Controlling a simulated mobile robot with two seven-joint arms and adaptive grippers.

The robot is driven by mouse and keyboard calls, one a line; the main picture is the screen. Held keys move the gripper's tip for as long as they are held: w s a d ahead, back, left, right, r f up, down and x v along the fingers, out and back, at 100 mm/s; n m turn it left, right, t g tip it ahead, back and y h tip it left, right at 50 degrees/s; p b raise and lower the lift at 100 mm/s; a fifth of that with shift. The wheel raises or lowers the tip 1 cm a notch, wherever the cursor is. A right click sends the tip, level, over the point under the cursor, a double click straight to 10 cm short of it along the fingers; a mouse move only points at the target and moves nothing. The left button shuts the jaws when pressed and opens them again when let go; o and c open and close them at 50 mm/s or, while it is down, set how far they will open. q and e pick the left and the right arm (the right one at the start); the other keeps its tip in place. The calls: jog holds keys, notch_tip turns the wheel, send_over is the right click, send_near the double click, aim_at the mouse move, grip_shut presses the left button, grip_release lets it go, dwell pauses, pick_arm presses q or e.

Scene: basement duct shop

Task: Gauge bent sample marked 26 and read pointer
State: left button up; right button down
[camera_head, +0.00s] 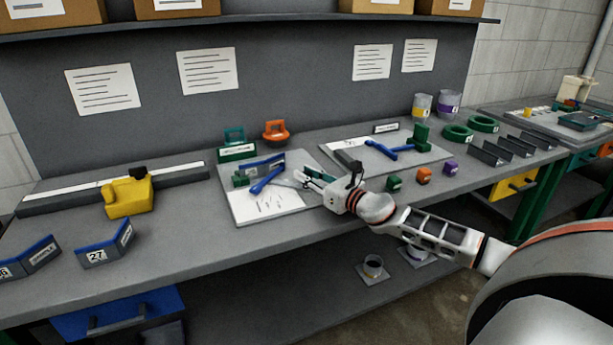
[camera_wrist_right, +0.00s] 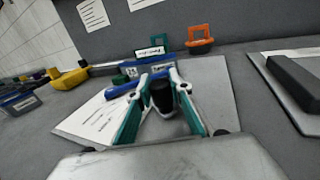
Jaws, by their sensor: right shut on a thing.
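A gauge board (camera_head: 240,208) lies on the bench with a printed sheet and a blue pointer (camera_head: 266,182) on it. A bent sample (camera_head: 262,162) with a blue edge stands on the board behind the pointer. It also shows in the right wrist view (camera_wrist_right: 133,71) with a small white label, too blurred to read surely. Another bent sample (camera_head: 107,246), marked 27, stands at front left. My left gripper is not in view.
A second board (camera_head: 420,157) with a blue pointer lies to the right. A yellow tool (camera_head: 129,196) stands left. Green and orange handled blocks (camera_head: 275,131) stand behind the board. Small cubes (camera_head: 424,175) and green rings (camera_head: 482,123) are right. The bench's front-middle strip is clear.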

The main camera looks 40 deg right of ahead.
jog(key=c, duration=1.8)
grip_release()
jog(key=shift+s+d+f, duration=0.1)
jog(key=shift+s+d, duration=0.05)
jog(key=shift+s, duration=0.55)
jog(key=shift+s+d, duration=0.25)
jog(key=shift+s, duration=1.5)
jog(key=shift+s+d, duration=0.2)
jog(key=shift+s, duration=1.55)
jog(key=shift+s+d, duration=0.25)
jog(key=shift+s, duration=1.5)
